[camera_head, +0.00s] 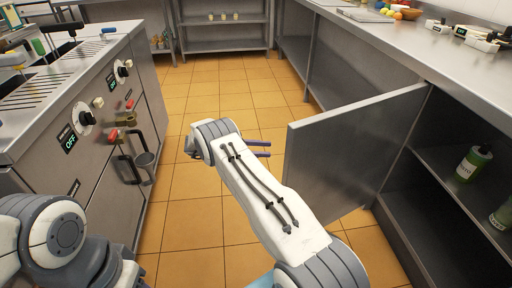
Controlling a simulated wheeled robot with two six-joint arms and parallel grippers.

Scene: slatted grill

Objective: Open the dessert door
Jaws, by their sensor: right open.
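A grey metal cabinet door (345,155) stands swung out from the right-hand counter, its free edge toward the middle of the aisle. I see no label naming it the dessert door. My right gripper (264,149) is in the aisle just left of the door's free edge. Its two purple fingers are apart, empty, and point right toward the door, with a small gap in the picture. The white wrist of my right arm hides part of the gripper. Part of my left arm shows at the lower left; its gripper is out of view.
Behind the door, the open cabinet (440,190) has shelves with a green bottle (474,163) and another at the right edge. The tiled floor (200,95) ahead is clear.

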